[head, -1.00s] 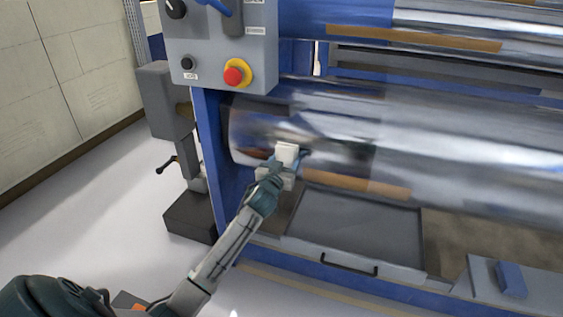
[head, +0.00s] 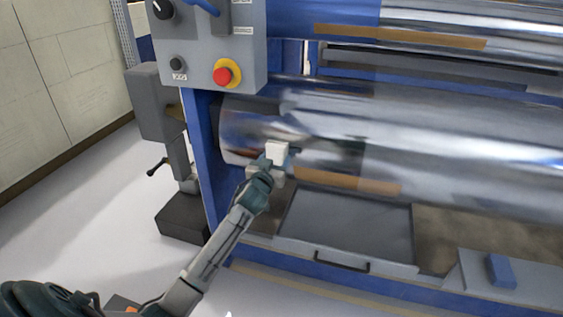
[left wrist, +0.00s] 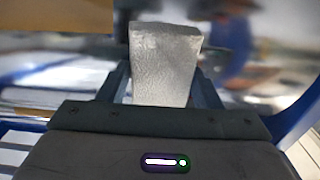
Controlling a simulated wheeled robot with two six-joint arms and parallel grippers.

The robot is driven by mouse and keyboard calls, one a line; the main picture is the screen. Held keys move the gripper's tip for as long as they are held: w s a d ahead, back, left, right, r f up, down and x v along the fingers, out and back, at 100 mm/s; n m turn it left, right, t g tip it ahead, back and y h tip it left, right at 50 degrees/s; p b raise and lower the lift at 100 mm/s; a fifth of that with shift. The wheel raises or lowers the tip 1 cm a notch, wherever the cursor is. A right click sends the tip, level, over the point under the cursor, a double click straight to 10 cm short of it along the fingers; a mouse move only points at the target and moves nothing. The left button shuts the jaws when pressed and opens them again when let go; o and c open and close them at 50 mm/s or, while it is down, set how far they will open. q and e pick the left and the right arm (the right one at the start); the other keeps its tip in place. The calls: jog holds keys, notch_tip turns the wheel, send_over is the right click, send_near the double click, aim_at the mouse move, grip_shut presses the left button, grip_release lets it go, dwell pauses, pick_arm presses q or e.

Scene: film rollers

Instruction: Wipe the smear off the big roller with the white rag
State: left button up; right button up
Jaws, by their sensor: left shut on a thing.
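The big roller (head: 440,140) is a wide, shiny metal cylinder across the right of the head view. My left gripper (head: 272,163) is at the roller's left end, shut on the white rag (head: 277,149). In the left wrist view the rag (left wrist: 165,62) stands up as a pale block between the two dark fingers (left wrist: 164,88). The rag overlaps the roller's lower front in the head view; I cannot tell if it touches. Blurred reflections cover the roller, and I cannot pick out the smear among them. My right gripper is not in view.
A grey control box (head: 208,40) with a red stop button (head: 224,75) hangs above left. A grey tray (head: 345,228) with a black handle lies below the roller. A blue block (head: 500,270) sits at lower right.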

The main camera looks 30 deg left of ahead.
pick_arm(q)
jog(key=shift+a, duration=0.45)
jog(key=shift+r, duration=0.1)
jog(key=shift+v, duration=2.95)
jog(key=shift+f, duration=0.25)
jog(key=shift+v, duration=1.5)
